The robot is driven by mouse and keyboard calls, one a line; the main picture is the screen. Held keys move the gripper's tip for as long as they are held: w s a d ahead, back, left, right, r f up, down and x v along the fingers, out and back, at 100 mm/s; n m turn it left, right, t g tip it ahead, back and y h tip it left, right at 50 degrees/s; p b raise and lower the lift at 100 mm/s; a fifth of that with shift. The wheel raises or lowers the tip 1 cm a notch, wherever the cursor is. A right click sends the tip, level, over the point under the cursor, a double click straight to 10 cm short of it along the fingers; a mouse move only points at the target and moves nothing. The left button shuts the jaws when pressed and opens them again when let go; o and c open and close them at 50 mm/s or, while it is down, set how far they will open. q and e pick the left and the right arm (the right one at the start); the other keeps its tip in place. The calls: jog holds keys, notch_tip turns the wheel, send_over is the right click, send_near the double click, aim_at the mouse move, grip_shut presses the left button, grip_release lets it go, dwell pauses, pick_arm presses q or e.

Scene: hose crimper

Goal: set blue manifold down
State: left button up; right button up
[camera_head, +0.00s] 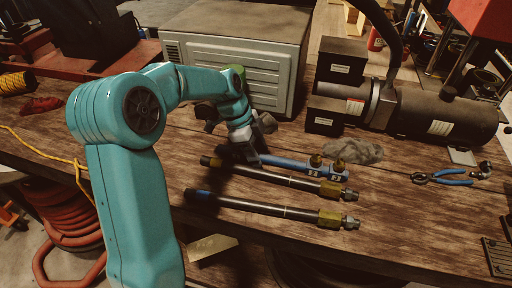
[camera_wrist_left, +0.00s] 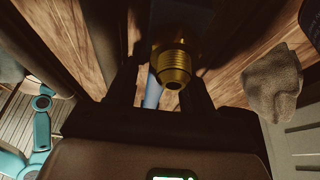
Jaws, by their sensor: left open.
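The blue manifold (camera_head: 295,167) lies on the wooden workbench, with two brass fittings on its right part. Its left end is hidden behind my left gripper (camera_head: 245,154), which is low over the bench at that end. In the left wrist view, a brass fitting (camera_wrist_left: 173,68) and a strip of the blue manifold (camera_wrist_left: 152,91) show between the fingers of my left gripper (camera_wrist_left: 160,75). The jaws are open around this spot; whether a finger touches the manifold I cannot tell. My right gripper is not in view.
Two black hoses with brass ends (camera_head: 275,178) (camera_head: 270,206) lie in front of the manifold. A grey crumpled rag (camera_head: 352,151) is behind its right end. A grey metal box (camera_head: 240,50) and a black motor (camera_head: 425,112) stand behind. Blue-handled pliers (camera_head: 452,177) lie at right.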

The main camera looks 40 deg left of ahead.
pick_arm(q)
jog(key=v, duration=1.1)
jog(key=shift+a+r, duration=0.1)
jog(key=shift+r, duration=0.4)
jog(key=shift+s, duration=0.15)
